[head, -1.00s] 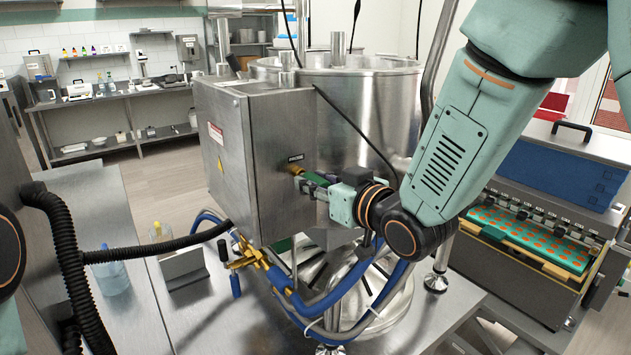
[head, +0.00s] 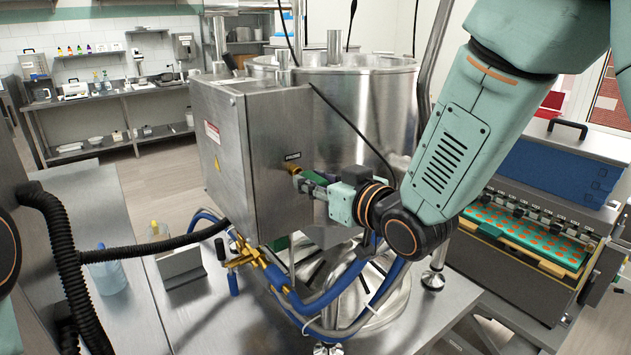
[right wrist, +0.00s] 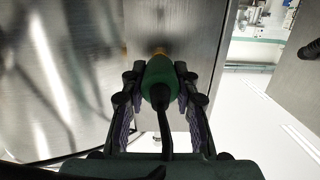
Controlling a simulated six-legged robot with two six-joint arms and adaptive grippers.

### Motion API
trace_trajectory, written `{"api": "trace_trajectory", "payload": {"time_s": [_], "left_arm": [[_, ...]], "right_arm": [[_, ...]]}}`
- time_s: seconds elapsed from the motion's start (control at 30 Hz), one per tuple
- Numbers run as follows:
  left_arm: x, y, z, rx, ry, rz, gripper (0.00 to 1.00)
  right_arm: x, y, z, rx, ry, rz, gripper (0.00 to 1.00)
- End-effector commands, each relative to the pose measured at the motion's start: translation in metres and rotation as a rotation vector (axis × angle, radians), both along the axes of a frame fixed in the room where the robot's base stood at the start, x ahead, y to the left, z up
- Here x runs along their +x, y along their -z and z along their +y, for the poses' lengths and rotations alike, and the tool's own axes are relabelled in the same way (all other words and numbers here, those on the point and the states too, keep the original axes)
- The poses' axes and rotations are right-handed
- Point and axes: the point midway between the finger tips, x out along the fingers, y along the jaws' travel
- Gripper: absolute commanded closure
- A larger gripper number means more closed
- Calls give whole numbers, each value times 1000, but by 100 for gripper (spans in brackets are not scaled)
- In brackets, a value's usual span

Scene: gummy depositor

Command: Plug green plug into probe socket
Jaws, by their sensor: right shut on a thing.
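The green plug (right wrist: 158,82) is held between the fingers of my right gripper (right wrist: 160,98), which is shut on it. A black cable runs back from the plug. The brass probe socket (head: 292,168) is on the side of the steel control box (head: 278,140), under a small dark label. In the wrist view the plug's front end lines up with the brass socket (right wrist: 159,51) and appears to meet it; how deep it sits I cannot tell. In the head view the fingers partly hide the plug (head: 315,178). My left gripper is out of view.
A steel kettle (head: 350,110) stands behind the box. Blue hoses with a brass valve (head: 240,252) hang below it. A black cable crosses above my right gripper. A depositor with an orange-dotted green mould (head: 520,232) stands at right. A bottle (head: 106,275) is on the bench at left.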

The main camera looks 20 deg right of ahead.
Motion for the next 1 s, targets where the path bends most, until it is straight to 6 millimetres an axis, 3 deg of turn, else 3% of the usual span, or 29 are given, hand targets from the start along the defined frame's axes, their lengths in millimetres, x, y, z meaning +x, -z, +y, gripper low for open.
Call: {"api": "trace_trajectory", "payload": {"time_s": [0.9, 0.93, 1.0], "left_arm": [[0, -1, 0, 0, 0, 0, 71], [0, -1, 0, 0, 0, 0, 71], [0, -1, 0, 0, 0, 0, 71]], "right_arm": [[18, 0, 6, 0, 1, 0, 100], [18, 0, 6, 0, 1, 0, 69], [18, 0, 6, 0, 1, 0, 63]]}}
